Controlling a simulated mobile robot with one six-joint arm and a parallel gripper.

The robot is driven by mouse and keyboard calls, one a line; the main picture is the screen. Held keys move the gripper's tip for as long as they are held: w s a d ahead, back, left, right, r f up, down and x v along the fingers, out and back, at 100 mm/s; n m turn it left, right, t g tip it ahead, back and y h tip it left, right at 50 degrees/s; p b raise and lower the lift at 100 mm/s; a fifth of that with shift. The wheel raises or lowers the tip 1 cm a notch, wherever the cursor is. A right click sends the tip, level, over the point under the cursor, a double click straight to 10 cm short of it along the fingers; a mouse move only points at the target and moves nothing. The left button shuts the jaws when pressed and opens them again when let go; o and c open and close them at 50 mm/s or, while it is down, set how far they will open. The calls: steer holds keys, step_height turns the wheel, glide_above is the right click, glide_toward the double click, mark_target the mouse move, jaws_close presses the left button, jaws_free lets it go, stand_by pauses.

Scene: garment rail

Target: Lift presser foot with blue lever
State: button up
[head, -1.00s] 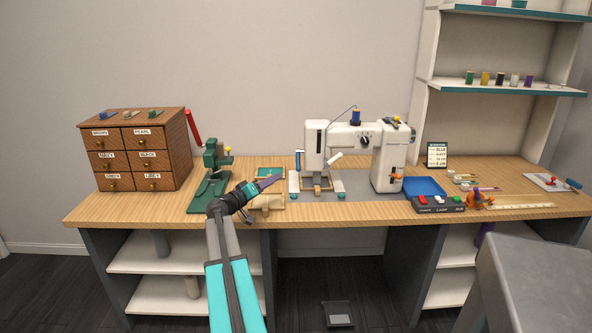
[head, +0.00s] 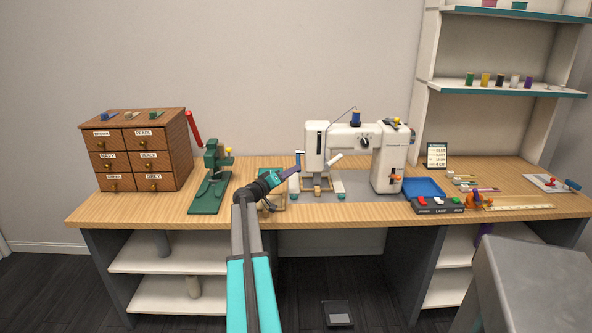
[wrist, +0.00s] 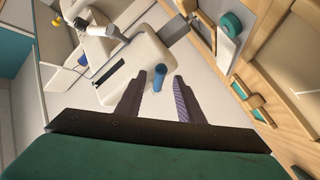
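The white sewing machine (head: 388,165) stands on the bench, and its head end fills the middle of the wrist view (wrist: 150,55). The blue lever (wrist: 159,76) sticks out from the head end. It lies between and slightly beyond my fingertips in the wrist view, and it also shows as a small blue bar in the head view (head: 299,155). My gripper (wrist: 157,82) is open, a finger on each side of the lever with gaps visible. In the head view my gripper (head: 289,174) is just left of the machine head. The presser foot is too small to make out.
A green press (head: 208,190) and a wooden drawer cabinet (head: 140,150) stand to the left. A blue tray (head: 424,186) and a button box (head: 438,205) lie right of the machine. A tan block lies beneath my gripper.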

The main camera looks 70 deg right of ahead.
steer(key=shift+x, duration=1.8)
